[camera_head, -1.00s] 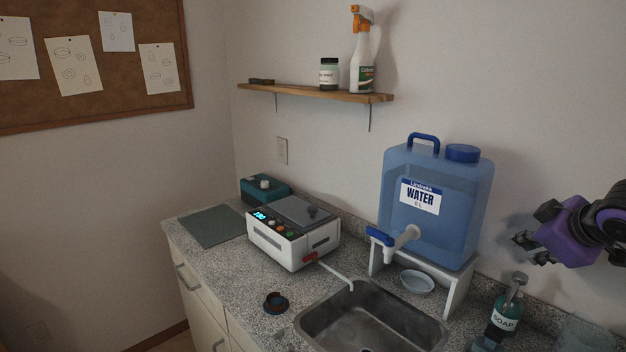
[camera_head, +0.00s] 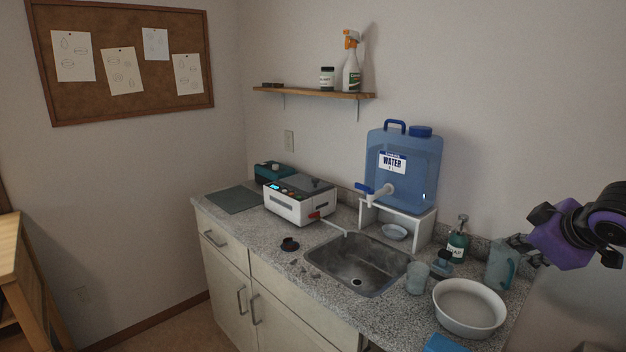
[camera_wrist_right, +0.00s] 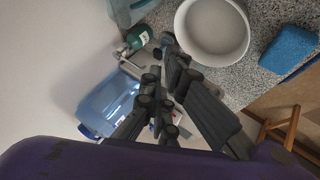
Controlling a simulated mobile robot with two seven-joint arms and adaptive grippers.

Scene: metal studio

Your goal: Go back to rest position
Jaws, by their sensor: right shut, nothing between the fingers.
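My right gripper (camera_head: 522,243) is at the right of the head view, with its purple arm link coming in from the right edge. It is raised in front of the counter's right end and overlaps the pitcher in the picture. In the right wrist view its dark fingers (camera_wrist_right: 165,85) are shut with nothing held between them. My left gripper is not in view.
The counter (camera_head: 300,258) holds a sink (camera_head: 365,268), a white device (camera_head: 298,207), a blue water container (camera_head: 412,175), a soap bottle (camera_head: 458,243), a cup (camera_head: 417,278), a pitcher (camera_head: 500,265) and a white bowl (camera_head: 469,308). A wooden table (camera_head: 8,262) stands at the left. Floor shows between.

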